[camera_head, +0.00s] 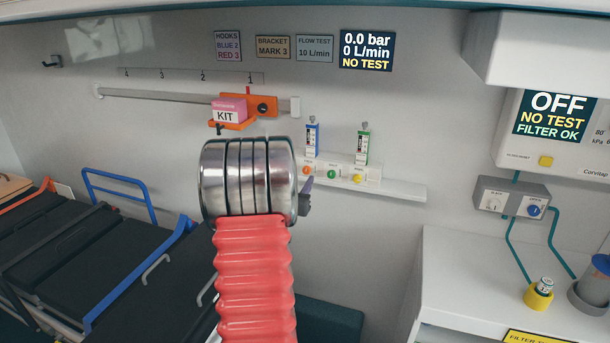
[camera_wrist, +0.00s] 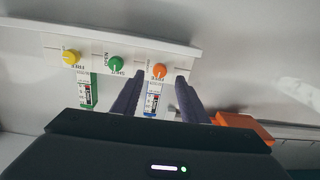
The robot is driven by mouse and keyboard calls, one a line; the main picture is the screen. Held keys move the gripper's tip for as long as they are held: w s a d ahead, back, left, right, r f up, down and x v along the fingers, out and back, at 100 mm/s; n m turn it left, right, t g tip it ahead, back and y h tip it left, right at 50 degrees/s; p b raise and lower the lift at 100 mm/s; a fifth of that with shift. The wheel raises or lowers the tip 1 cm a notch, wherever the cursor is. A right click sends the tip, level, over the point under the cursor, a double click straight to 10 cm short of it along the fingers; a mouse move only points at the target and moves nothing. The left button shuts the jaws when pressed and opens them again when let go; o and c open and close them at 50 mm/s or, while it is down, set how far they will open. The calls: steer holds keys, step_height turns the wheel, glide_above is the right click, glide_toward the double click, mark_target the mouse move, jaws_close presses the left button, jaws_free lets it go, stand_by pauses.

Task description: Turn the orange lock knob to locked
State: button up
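The orange knob (camera_head: 306,169) is the leftmost of three on a white wall panel, below a blue-labelled gauge tube (camera_head: 312,138). In the upside-down wrist view the orange knob (camera_wrist: 159,71) shows between the tips of my gripper (camera_wrist: 160,77), whose two dark fingers are apart with nothing held. The fingers look short of the knob; contact cannot be made out. The knob's pointer and its label are too small to read. In the head view my arm hides most of my gripper (camera_head: 306,195); a dark finger part shows below the panel.
A green knob (camera_head: 331,174) and a yellow knob (camera_head: 358,178) sit right of the orange one. An orange bracket (camera_head: 262,105) with a pink KIT box (camera_head: 229,110) hangs on the rail to the left. A white shelf edge (camera_head: 400,189) runs by the panel.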

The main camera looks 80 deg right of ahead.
mark_target(306, 172)
steer(key=shift+s+d, duration=0.15)
steer(key=shift+d, duration=2.65)
steer(key=shift+c, duration=0.4)
jaws_close()
